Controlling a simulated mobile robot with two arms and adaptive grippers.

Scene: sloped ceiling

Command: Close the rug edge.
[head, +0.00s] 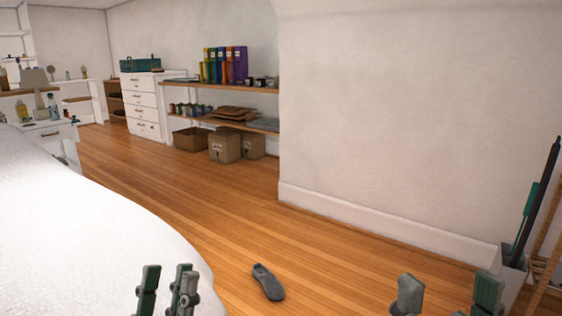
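No rug or rug edge shows in the head view; the floor in sight is bare wood (200,200). My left gripper (164,288) is at the bottom edge, left of the middle, beside the white bed. Its green and grey fingers stand upright with an empty gap between them. My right gripper (447,296) is at the bottom right, its fingers wide apart with nothing between them. The lower parts of both grippers are cut off by the frame.
A grey slipper (268,282) lies on the floor between my grippers. A white bed (90,230) fills the left. Cardboard boxes (225,146) stand under shelves at the back. A bin (508,275) with long items stands by the right wall. The middle floor is clear.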

